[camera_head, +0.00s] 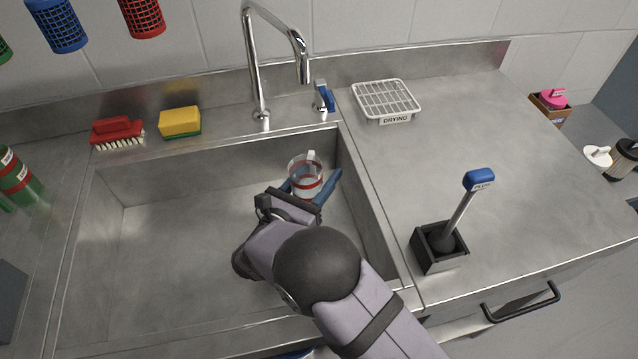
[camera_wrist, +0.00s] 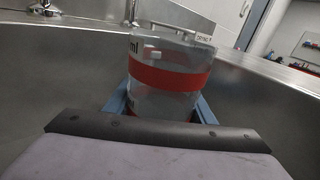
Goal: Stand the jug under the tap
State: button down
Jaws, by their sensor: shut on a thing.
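The jug (camera_head: 306,172) is clear with red bands and is upright inside the sink, toward its back right corner. My gripper (camera_head: 312,186) has its blue fingers shut around the jug's sides. In the wrist view the jug (camera_wrist: 170,82) fills the middle, with blue fingers at both sides of its lower part. The jug's base is hidden, so I cannot tell whether it touches the sink floor. The chrome tap (camera_head: 252,60) rises behind the sink, and its spout end (camera_head: 303,72) hangs above and behind the jug in the head view.
The sink's right wall (camera_head: 365,190) is close beside the jug. A blue tap lever (camera_head: 326,98), yellow sponge (camera_head: 180,122) and red brush (camera_head: 117,132) line the back ledge. A drying rack (camera_head: 386,99) and a plunger in a black holder (camera_head: 440,246) stand right. The sink's left is free.

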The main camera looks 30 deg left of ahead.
aim_at(310, 196)
jog(key=shift+f, duration=1.95)
jog(key=shift+f, duration=0.15)
jog(key=c, duration=0.8)
grip_release()
jog(key=shift+o, duration=0.2)
jog(key=shift+s+r, duration=0.1)
jog(key=shift+r, duration=0.1)
jog(key=shift+s+b, duration=0.35)
jog(key=shift+s, duration=1.6)
